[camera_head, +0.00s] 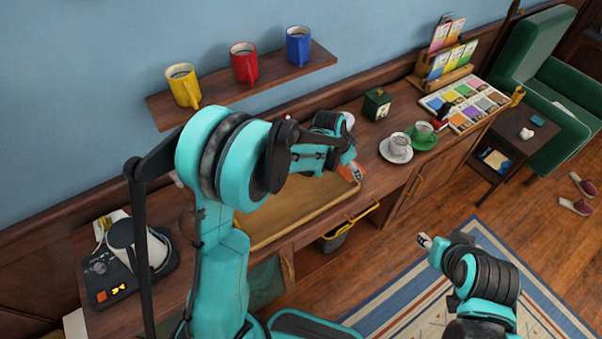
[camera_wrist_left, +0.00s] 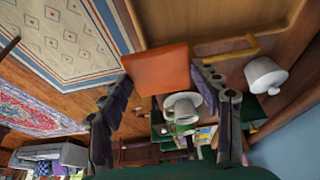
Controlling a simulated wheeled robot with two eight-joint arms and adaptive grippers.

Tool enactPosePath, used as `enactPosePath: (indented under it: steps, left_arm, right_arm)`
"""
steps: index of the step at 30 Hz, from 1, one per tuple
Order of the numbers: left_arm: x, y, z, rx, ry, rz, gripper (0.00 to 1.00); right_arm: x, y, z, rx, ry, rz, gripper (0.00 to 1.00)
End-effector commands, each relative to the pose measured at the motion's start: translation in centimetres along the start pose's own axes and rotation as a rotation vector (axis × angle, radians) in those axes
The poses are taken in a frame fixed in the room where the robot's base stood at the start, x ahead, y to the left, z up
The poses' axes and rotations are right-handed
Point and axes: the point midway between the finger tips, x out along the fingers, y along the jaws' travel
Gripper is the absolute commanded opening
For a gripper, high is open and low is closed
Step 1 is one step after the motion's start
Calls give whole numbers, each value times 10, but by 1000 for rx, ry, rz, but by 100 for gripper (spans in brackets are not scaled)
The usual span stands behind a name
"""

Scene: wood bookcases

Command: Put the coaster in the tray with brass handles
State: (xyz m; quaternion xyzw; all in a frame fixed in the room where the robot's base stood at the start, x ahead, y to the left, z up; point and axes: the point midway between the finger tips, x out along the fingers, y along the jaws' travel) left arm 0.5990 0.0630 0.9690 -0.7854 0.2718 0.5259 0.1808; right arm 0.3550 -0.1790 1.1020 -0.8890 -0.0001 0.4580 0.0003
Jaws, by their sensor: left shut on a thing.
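My left gripper (camera_head: 350,172) is shut on the coaster, a flat orange-brown square. The coaster (camera_wrist_left: 158,70) is clear between the two fingers in the left wrist view; in the head view only an orange sliver shows at the fingertips. The tray (camera_head: 262,228) is a shallow tan wooden one on the counter, partly hidden under my left arm. A brass handle (camera_wrist_left: 228,48) of it shows beside the coaster in the wrist view. The coaster is held near the tray's right end. My right gripper (camera_head: 425,241) is low over the floor, away from the counter; its jaws are unclear.
Right of the tray stand a white cup and saucer (camera_head: 396,150), a green cup and saucer (camera_head: 422,136), a dark green box (camera_head: 377,104) and a colour-sample tray (camera_head: 464,103). A kettle (camera_head: 135,247) is at the left. A shelf with mugs (camera_head: 243,64) hangs behind.

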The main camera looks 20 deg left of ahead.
Motion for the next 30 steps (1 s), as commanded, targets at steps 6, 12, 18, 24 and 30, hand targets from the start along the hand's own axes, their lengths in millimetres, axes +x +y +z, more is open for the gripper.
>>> enactPosePath:
  steps: [6, 12, 18, 24, 30]
  left_arm:
    - [20, -43, 38, -7, 1, -3, 32]
    - [34, -78, 68, -5, 1, -2, 32]
    - [38, -91, 80, -3, 1, -2, 32]
    - [60, -91, 89, -2, 0, -1, 32]
    - [76, -91, 96, -2, 1, -1, 32]
  right_arm:
    - [11, 0, 8, 0, 0, 0, 40]
    - [18, 0, 13, 0, 0, 0, 40]
    - [20, 0, 14, 0, 0, 0, 40]
    - [27, 0, 19, 0, 0, 0, 40]
    - [31, 0, 22, 0, 0, 0, 40]
